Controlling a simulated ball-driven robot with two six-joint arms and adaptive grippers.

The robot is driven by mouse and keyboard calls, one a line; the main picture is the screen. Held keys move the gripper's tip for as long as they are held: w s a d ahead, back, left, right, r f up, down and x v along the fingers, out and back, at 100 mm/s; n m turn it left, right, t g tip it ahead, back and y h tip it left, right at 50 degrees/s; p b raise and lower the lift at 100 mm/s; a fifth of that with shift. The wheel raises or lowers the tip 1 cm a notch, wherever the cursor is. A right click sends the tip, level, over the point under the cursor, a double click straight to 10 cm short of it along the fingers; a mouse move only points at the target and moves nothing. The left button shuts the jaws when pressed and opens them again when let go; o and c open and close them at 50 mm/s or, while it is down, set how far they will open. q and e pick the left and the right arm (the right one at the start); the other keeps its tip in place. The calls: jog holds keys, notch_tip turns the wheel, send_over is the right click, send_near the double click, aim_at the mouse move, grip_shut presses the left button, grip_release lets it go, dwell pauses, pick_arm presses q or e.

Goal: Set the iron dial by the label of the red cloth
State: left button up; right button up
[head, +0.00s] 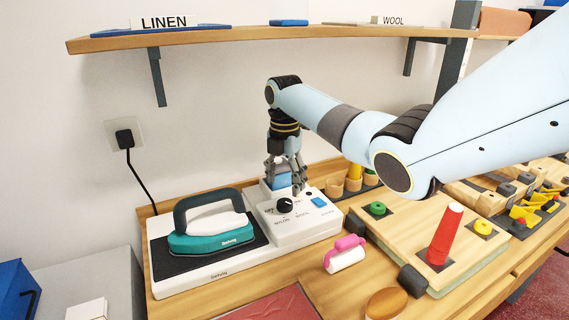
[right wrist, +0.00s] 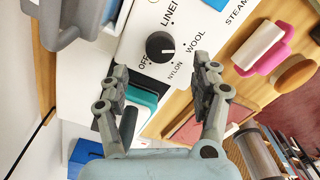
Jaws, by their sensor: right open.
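The black iron dial (head: 285,205) sits on a white control box (head: 318,232) beside the teal iron (head: 212,238). In the right wrist view the dial (right wrist: 160,46) has OFF, NYLON, WOOL and LINEN around it. Its white mark appears to face the WOOL side. My right gripper (head: 284,186) is open and empty, above the box near the dial, apart from it. A dark red flat piece (head: 272,304) lies at the counter's front; I cannot tell whether it is the red cloth, and no label shows on it. My left gripper is out of view.
The shelf (head: 230,37) carries a LINEN label (head: 164,22), a WOOL label (head: 393,20) and a blue block (head: 289,22). A pink-handled roller (head: 345,254), a brown oval block (head: 386,303) and a board with a red cone (head: 446,234) stand right of the box.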

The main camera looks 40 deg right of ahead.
aim_at(284, 202)
notch_tip(284, 202, up, 6)
jog(key=shift+a+f, duration=0.1)
dwell(0.7)
